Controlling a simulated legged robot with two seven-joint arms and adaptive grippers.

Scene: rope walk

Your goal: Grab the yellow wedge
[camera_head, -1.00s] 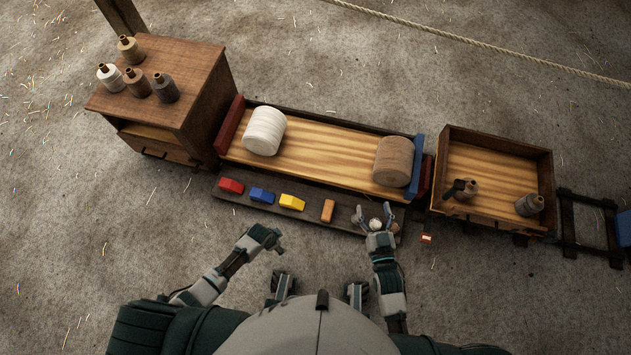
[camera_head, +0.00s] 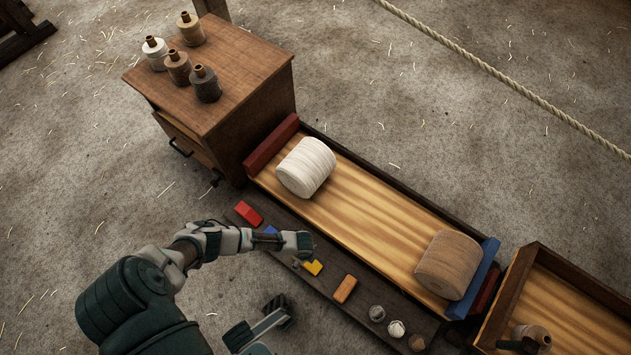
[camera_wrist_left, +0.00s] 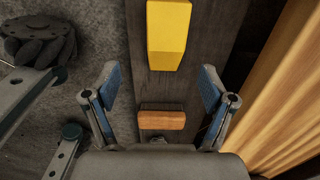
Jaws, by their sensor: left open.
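The yellow wedge (camera_head: 313,268) lies on the dark narrow ledge in front of the long wooden tray, between the blue block and the orange block. In the head view my left gripper (camera_head: 303,250) is above the ledge, right beside the wedge, and partly covers it. In the left wrist view the yellow wedge (camera_wrist_left: 168,36) is at the top, just beyond the open fingers of my left gripper (camera_wrist_left: 157,82). Nothing is held between the fingers. My right gripper is not in view.
On the ledge are a red block (camera_head: 249,213), a blue block (camera_head: 270,230) partly hidden by my arm, an orange block (camera_head: 345,289), and several small roundish pieces (camera_head: 396,328). The tray (camera_head: 360,216) holds white and brown rolls. A wooden cabinet (camera_head: 238,62) stands at upper left.

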